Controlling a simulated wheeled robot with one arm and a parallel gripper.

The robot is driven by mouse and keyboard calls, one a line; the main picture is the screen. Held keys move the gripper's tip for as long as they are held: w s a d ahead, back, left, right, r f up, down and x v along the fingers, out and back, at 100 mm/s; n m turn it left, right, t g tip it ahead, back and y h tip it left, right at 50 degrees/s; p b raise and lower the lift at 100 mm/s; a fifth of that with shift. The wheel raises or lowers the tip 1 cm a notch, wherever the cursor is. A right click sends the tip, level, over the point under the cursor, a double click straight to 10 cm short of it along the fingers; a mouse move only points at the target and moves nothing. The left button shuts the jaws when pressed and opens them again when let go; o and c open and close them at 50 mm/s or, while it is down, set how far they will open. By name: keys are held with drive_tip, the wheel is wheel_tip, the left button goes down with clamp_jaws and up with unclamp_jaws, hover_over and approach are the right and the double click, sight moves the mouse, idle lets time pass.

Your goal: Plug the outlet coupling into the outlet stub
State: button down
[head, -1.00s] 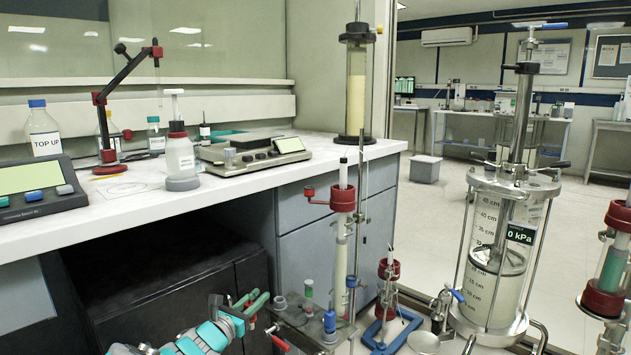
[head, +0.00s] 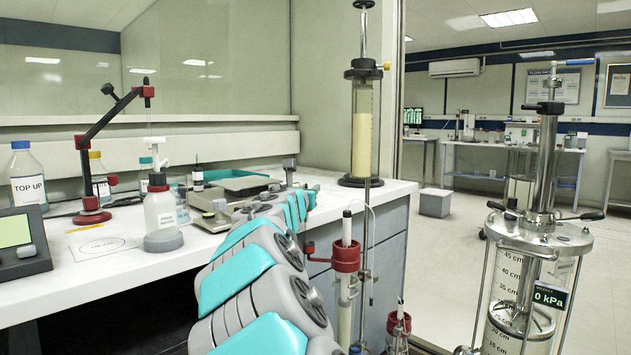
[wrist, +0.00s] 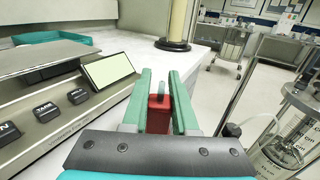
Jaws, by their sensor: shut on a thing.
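My gripper (wrist: 158,100) shows in the wrist view with its two green fingers closed around a red block with a small grey tip. This red piece (wrist: 158,116) appears to be the outlet coupling, though most of it is hidden between the fingers. In the head view my arm reaches up past the bench edge, and my fingers are hidden behind it. A slim column with a red collar (head: 345,257) stands just right of my arm. A tall column with pale packing (head: 362,140) stands on the bench corner. I cannot make out the outlet stub.
A balance (wrist: 62,97) with a pale display lies left of my gripper on the white bench (head: 110,262). Bottles and a red-jointed stand are further left. A clear pressure vessel (head: 530,290) reading 0 kPa stands at the right. Open floor lies beyond.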

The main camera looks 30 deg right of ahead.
drive_tip(key=shift+w+d+r, duration=0.2)
drive_tip(key=shift+d+r, duration=0.15)
drive_tip(key=shift+r, duration=0.25)
drive_tip(key=shift+s, duration=0.1)
wheel_tip(320, 180, down, 6)
drive_tip(key=b, duration=0.4)
drive_tip(key=shift+r, duration=0.1)
drive_tip(key=shift+p, duration=0.5)
idle(1.8)
drive_tip(key=shift+f+b, duration=1.2)
drive_tip(key=shift+f, duration=0.55)
drive_tip(key=c, duration=0.6)
unclamp_jaws()
